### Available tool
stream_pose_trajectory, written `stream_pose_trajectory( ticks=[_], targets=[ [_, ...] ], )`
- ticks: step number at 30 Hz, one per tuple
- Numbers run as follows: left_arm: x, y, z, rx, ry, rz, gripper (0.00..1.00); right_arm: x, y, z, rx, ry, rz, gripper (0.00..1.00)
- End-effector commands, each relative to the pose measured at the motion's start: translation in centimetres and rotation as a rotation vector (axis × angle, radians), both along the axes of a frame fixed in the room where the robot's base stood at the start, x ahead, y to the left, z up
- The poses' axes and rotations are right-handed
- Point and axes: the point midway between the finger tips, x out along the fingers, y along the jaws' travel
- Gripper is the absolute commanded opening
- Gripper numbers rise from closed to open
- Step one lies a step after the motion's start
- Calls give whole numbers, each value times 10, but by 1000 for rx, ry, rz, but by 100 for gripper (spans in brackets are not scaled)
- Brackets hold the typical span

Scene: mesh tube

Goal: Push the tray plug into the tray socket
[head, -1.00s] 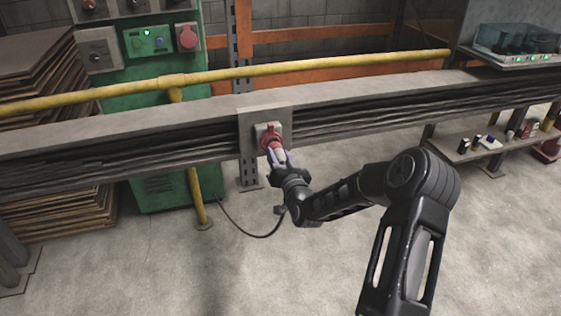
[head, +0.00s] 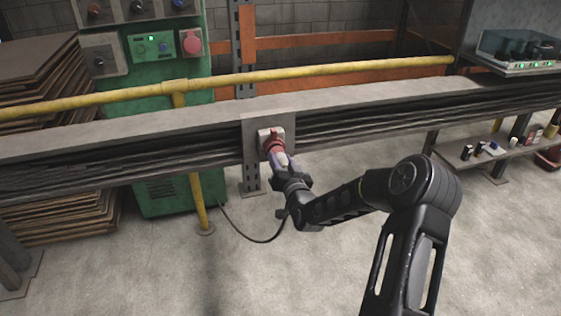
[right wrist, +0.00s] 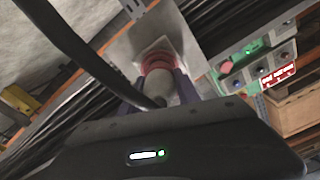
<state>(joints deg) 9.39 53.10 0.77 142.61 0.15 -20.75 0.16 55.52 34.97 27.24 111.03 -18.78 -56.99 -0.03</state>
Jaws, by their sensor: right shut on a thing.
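The tray socket (head: 265,135) is a pale box with a red part on a grey plate fixed to the cable tray. The tray plug (head: 281,160) has a red front and a pale grey body, and it meets the socket's red part. How deep it sits, I cannot tell. My right gripper (head: 283,166) is shut on the plug body from the near side. In the right wrist view, the plug (right wrist: 184,88) lies between the gripper's bluish fingers, with its red end (right wrist: 158,62) against the plate side. A dark cable partly hides the plug there. My left gripper is not in view.
The cable tray (head: 120,130) runs across the view, with a yellow rail (head: 330,72) behind it. A green cabinet (head: 150,90) stands behind on the left. A black cable (head: 245,238) hangs below the plug. The floor in front is clear.

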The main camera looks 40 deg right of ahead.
Motion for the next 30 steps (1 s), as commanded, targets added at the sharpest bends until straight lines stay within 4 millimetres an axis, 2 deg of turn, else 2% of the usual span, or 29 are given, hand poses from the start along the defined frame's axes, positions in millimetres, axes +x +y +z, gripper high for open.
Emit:
stream_pose_trajectory(
  ticks=[30],
  targets=[
    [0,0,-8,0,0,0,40,0,0,0,-2,-1,-1,3]
  ],
)
